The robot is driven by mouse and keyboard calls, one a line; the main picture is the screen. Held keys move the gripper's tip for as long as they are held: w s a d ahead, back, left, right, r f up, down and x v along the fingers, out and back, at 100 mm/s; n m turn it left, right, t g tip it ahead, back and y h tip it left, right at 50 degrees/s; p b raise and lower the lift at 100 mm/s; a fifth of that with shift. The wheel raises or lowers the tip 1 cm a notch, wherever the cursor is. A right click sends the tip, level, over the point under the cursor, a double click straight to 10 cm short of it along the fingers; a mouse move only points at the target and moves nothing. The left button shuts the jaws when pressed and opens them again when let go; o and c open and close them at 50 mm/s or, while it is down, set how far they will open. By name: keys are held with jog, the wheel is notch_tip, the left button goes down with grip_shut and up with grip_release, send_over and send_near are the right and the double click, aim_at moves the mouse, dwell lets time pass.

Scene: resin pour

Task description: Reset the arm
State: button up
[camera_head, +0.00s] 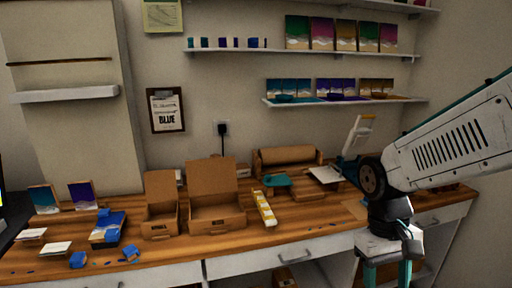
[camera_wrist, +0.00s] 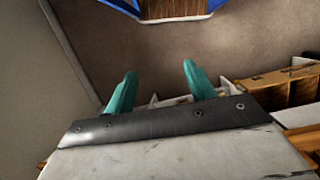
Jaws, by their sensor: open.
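My arm reaches in from the right edge in the head view and bends downward at its dark joint. My gripper (camera_head: 387,277) hangs in front of the bench's right part, with its two teal fingers pointing down and apart. In the wrist view, my gripper (camera_wrist: 159,70) shows the same teal fingers spread, with nothing between them. The fingertips are cut off or near the bottom edge in the head view.
The wooden bench (camera_head: 312,243) holds two open cardboard boxes, the larger one (camera_head: 215,195) near the middle. Blue pieces (camera_head: 78,260) lie at the left. A clipboard (camera_head: 166,110) hangs on the wall. Shelves (camera_head: 345,101) carry coloured panels. Cardboard boxes (camera_wrist: 275,90) show right in the wrist view.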

jog(key=s+d+r+m+t+y, duration=0.1)
jog(key=s+r+t, duration=0.3)
jog(key=s+r, duration=0.5)
jog(key=shift+s+d+r+m, duration=0.15)
jog(key=shift+s+d+m, duration=0.2)
jog(key=shift+d, duration=0.1)
